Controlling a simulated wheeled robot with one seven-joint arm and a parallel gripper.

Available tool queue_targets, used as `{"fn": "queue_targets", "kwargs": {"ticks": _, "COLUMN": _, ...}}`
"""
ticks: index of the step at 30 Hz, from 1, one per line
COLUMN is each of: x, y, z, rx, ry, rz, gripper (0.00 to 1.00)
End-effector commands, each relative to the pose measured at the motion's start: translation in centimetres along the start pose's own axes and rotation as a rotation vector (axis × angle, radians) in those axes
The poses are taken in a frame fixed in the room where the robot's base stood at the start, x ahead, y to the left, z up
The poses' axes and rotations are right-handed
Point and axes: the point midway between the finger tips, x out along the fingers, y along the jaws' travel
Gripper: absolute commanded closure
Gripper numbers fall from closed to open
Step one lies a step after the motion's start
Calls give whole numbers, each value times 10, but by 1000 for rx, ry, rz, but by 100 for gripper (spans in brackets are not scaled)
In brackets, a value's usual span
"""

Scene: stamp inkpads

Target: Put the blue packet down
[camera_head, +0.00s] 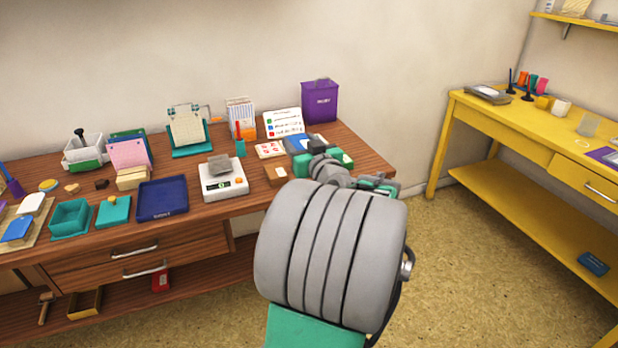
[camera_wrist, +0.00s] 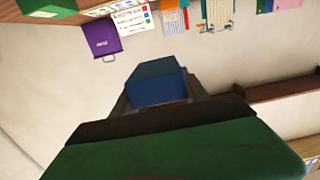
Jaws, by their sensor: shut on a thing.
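The blue packet (camera_wrist: 155,84) is between the two fingers of my gripper (camera_wrist: 154,104) in the wrist view. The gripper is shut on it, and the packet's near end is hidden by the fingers. In the head view, the blue packet (camera_head: 296,143) shows as a small blue patch beyond my gripper (camera_head: 311,148), over the right part of the brown desk (camera_head: 345,139). My arm hides part of the gripper there. I cannot tell how high the packet is above the desk.
A white card stand (camera_head: 283,123) and a purple bin (camera_head: 320,101) stand behind the gripper. A red-marked card (camera_head: 269,149), a small brown box (camera_head: 276,175) and a scale (camera_head: 223,185) lie to its left. The blue tray (camera_head: 163,199) looks empty. A yellow table (camera_head: 540,120) stands at right.

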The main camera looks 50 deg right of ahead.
Motion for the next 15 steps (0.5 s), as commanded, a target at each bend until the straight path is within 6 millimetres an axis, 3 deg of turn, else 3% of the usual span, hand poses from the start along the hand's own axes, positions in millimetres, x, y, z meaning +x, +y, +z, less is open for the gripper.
{"fn": "queue_targets", "kwargs": {"ticks": 1, "x": 0, "y": 4, "z": 15, "rx": 12, "ry": -12, "rz": 11, "gripper": 89}}
{"fn": "queue_targets", "kwargs": {"ticks": 3, "x": 0, "y": 8, "z": 21, "rx": 10, "ry": -10, "rz": 20, "gripper": 89}}
{"fn": "queue_targets", "kwargs": {"ticks": 12, "x": 1, "y": 6, "z": 22, "rx": 7, "ry": -8, "rz": 19, "gripper": 89}}
{"fn": "queue_targets", "kwargs": {"ticks": 15, "x": 12, "y": 12, "z": 29, "rx": 9, "ry": -10, "rz": 17, "gripper": 89}}
